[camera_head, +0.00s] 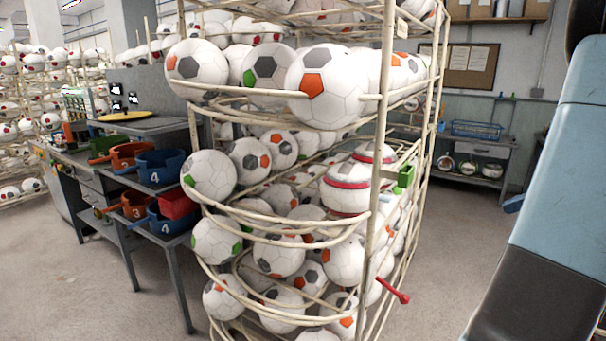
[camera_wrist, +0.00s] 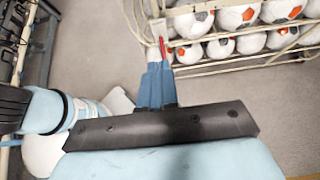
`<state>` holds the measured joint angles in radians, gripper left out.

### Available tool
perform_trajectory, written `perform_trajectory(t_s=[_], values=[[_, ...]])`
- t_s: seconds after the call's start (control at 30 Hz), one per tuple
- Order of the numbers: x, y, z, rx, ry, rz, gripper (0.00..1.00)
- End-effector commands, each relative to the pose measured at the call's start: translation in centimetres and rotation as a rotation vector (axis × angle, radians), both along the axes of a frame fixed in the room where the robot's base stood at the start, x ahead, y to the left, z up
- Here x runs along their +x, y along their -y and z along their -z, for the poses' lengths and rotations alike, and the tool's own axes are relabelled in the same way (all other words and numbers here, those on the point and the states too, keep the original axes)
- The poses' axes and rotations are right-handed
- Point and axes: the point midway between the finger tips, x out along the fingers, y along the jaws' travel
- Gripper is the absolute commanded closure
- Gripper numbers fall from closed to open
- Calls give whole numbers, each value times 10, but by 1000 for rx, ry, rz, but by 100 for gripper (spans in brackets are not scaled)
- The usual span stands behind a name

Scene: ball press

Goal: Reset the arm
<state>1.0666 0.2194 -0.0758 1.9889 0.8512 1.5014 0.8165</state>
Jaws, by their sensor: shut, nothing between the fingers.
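My gripper (camera_wrist: 157,68) shows in the wrist view as two blue fingers in front of a dark bar. The fingers are together with nothing between them. A pale post and a small red piece (camera_wrist: 162,46) show just beyond the fingertips; I cannot tell whether they touch.
A tall cream wire rack (camera_head: 388,110) full of soccer balls stands in the middle, with a red handle (camera_head: 393,290) sticking out low at its right. A grey bench with blue bins (camera_head: 160,168) stands left. Floor (camera_head: 450,250) between rack and arm is clear.

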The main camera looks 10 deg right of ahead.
Motion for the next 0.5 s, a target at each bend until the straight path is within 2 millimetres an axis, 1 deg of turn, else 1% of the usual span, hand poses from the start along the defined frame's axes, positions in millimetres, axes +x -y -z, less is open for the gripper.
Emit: perform_trajectory(t_s=[0.03,0.37,0.5], values=[[3,-9,-3,-20,2,-25,100],[14,-65,-14,-170,17,-200,100],[16,-95,-19,-254,32,-299,100]])
